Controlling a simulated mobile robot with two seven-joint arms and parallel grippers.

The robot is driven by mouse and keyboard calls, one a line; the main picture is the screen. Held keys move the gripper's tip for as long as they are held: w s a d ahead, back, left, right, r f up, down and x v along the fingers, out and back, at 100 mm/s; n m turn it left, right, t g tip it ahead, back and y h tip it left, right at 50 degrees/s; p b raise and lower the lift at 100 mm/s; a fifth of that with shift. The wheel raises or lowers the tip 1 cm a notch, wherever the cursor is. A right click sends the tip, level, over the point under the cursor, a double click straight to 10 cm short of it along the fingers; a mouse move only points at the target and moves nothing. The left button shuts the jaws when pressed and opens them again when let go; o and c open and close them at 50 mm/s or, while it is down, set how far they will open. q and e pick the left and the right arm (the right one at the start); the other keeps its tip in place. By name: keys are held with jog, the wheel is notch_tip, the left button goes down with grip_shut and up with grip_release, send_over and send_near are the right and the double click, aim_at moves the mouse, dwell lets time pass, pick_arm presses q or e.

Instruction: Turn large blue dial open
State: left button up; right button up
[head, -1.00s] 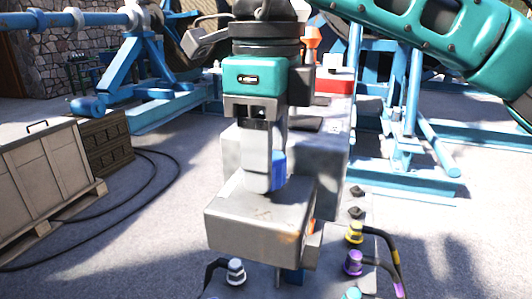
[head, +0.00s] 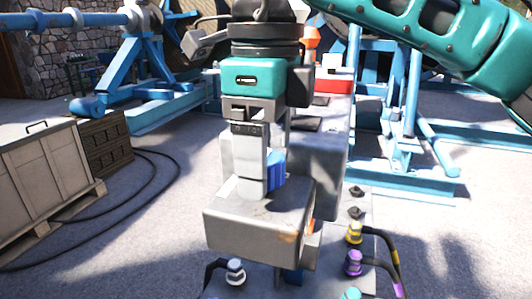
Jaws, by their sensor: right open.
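The large blue dial (head: 276,170) shows only in part, on top of the grey metal box (head: 255,225) in the middle of the head view. My right gripper (head: 264,180) points down at it from above, with its fingers beside the dial. The near finger hides the left part of the dial. The gripper is open, and I cannot tell whether a finger touches the dial. My left gripper is not in view.
Yellow (head: 354,233) and purple (head: 353,262) cable plugs stand at the lower right, and a white plug (head: 235,270) at the lower left. A wooden crate (head: 45,175) stands at left. Blue steel frames (head: 150,75) fill the back. Open concrete floor lies between.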

notch_tip(320, 180, up, 13)
jog(key=p, duration=0.2)
jog(key=shift+p, duration=0.4)
jog(key=shift+f, duration=0.1)
